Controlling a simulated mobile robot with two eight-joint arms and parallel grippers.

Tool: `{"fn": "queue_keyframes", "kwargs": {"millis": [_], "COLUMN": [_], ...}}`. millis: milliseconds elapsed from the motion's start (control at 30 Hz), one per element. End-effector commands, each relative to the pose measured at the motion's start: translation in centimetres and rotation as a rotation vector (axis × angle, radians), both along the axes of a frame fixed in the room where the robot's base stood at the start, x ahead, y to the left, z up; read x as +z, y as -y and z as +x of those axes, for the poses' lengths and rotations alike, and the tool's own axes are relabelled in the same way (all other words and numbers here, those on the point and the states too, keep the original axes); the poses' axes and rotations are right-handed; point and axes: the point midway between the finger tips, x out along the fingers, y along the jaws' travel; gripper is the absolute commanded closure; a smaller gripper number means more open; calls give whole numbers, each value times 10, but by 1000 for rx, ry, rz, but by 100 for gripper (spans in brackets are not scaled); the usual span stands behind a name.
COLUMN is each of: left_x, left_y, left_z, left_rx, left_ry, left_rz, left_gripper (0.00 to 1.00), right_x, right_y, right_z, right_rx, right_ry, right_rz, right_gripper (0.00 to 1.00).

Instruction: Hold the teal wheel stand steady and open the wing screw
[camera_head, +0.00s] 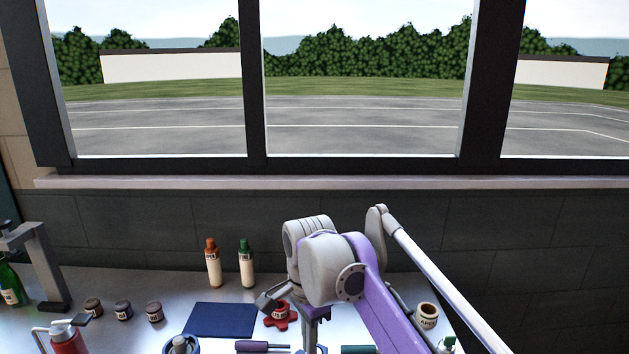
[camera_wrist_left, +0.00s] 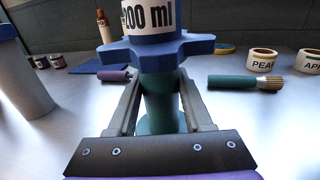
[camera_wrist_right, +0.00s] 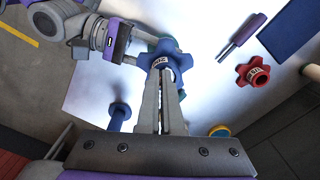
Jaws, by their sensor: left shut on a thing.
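In the left wrist view my left gripper (camera_wrist_left: 158,90) is shut on the upright teal post of the wheel stand (camera_wrist_left: 158,112). Directly above its fingers is the blue lobed wing screw (camera_wrist_left: 196,45), with a white "200 ml" label (camera_wrist_left: 145,17) on top. In the right wrist view the wing screw (camera_wrist_right: 170,47) lies at the fingertips of my right gripper (camera_wrist_right: 161,72), which points down at its label. The right fingers are close together; whether they are open or shut on it is unclear. My purple-and-grey arm hides this spot in the head view.
A red lobed wheel (camera_head: 280,315) stands beside the dark blue mat (camera_head: 225,320). A purple-handled tool (camera_head: 262,346) lies near the front, and a teal-handled tool (camera_wrist_left: 230,81) lies right of the post. Two bottles (camera_head: 246,264) and several small jars (camera_head: 123,310) stand on the metal table.

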Motion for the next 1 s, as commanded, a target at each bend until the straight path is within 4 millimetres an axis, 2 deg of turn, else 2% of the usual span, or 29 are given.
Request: {"fn": "queue_keyframes", "kwargs": {"millis": [1000], "left_x": [0], "left_y": [-2], "left_z": [-1], "left_rx": [5], "left_ry": [1], "left_rz": [-3], "left_gripper": [100], "right_x": [-1], "right_y": [-4], "right_z": [12], "right_rx": [-2], "right_ry": [5], "right_rz": [-4], "right_gripper": [100]}}
